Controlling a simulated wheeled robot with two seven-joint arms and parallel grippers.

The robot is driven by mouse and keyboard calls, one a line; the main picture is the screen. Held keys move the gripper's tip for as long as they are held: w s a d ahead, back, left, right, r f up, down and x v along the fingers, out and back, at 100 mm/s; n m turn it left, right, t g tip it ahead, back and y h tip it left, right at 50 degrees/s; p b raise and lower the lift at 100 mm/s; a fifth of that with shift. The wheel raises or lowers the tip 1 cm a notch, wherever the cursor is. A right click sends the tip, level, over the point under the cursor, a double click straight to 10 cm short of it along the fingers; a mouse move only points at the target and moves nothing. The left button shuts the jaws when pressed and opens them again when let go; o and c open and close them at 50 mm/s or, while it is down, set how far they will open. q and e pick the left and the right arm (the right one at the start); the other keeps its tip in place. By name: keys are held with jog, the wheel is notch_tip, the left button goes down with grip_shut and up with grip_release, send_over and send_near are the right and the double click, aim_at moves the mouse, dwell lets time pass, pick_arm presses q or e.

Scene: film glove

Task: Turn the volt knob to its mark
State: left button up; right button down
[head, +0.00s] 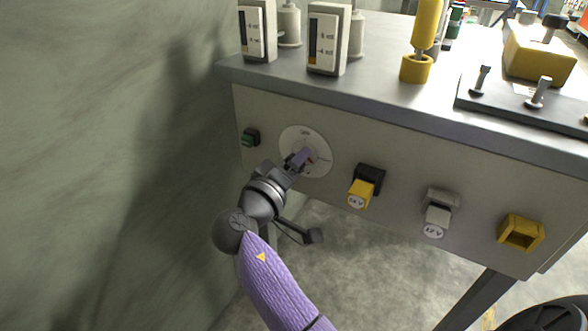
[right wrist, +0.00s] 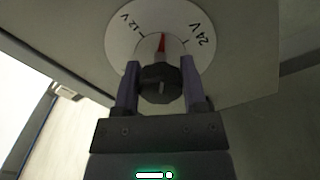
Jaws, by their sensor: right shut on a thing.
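The volt knob (right wrist: 160,78) is dark, with a red pointer (right wrist: 161,42), and sits on a round white dial (head: 318,143) on the bench's front panel. The wrist view shows the dial marked 12 V on the left and 24 V on the right; the red pointer stands between the two labels, near upright in that view. My right gripper (head: 300,159) is shut on the knob, one purple finger on each side; it also shows in the right wrist view (right wrist: 161,80). In the head view the gripper hides most of the knob. My left gripper is out of view.
Right of the dial, the panel carries a yellow 12 V plug (head: 360,192), a grey plug (head: 436,217) and a yellow socket (head: 519,232). Meters and a yellow post (head: 417,66) stand on the bench top. A wall (head: 95,150) rises close on the left.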

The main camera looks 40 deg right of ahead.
jog(key=m+b, duration=0.1)
jog(key=m, duration=0.1)
jog(key=shift+f+m+b, duration=0.35)
jog(key=shift+m+b, duration=0.05)
jog(key=m+b, duration=0.1)
jog(key=m, duration=0.1)
jog(key=shift+m+b, duration=0.95)
jog(key=shift+m, duration=0.15)
jog(key=shift+w+r+m+b, duration=0.1)
jog(key=shift+m+b, duration=0.65)
jog(key=shift+m, duration=0.35)
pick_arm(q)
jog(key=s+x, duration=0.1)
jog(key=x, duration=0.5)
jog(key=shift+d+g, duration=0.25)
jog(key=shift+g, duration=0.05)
pick_arm(e)
jog(key=shift+m, duration=0.3)
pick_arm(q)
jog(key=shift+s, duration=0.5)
pick_arm(e)
jog(key=shift+r, duration=0.1)
